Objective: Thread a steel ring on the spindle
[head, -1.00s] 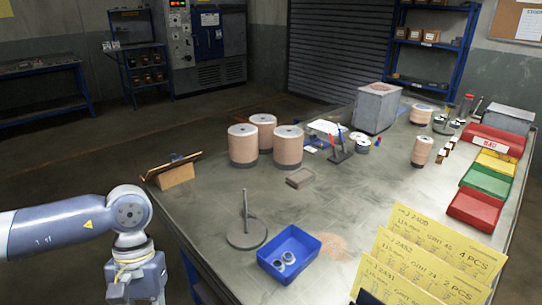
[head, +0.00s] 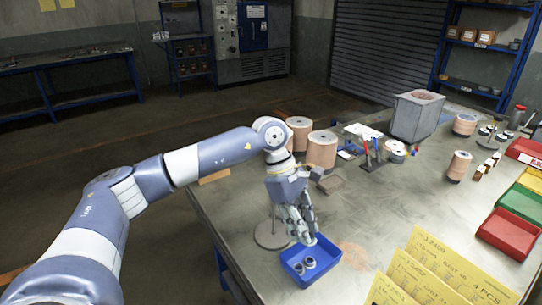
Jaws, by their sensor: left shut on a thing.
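The spindle is a thin upright rod on a round grey base (head: 272,236), standing on the bench. My left arm partly hides the rod. The blue tray (head: 296,279) is in front of the base and to its right. Steel rings (head: 309,263) lie in the tray. My left gripper (head: 307,240) points down over the tray's back edge, just right of the spindle. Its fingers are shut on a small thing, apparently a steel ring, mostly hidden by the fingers. My right gripper is not in view.
Yellow job cards (head: 430,265) stand at the bench's front right. Big tan disc stacks (head: 322,149) stand behind my left gripper. Red, yellow and green bins (head: 508,232) line the right edge. The middle of the bench is clear.

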